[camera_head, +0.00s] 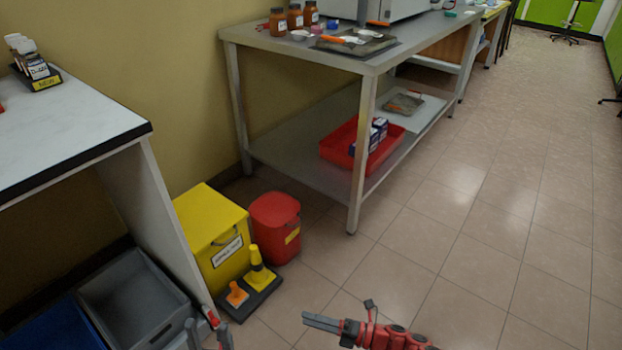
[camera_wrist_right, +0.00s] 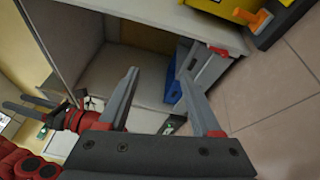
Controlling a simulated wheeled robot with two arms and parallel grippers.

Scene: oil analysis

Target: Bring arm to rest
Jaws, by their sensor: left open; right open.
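My left gripper (camera_head: 207,324) shows at the bottom edge of the head view, beside the grey bin, with its fingers apart and nothing between them. My right gripper (camera_head: 308,321) is low over the tiled floor at the bottom centre of the head view, its fingers pointing left. In the right wrist view, my right gripper (camera_wrist_right: 163,78) has its two grey fingers spread wide and holds nothing. Another gripper on a red arm shows at the left of that view. Most of both arms is outside the head view.
A grey bin (camera_head: 133,300) and a blue bin (camera_head: 55,332) stand under the white bench (camera_head: 60,130). A yellow box (camera_head: 210,235), a red bin (camera_head: 274,226) and a small dark stand (camera_head: 252,294) sit nearby. A metal table (camera_head: 345,65) stands behind.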

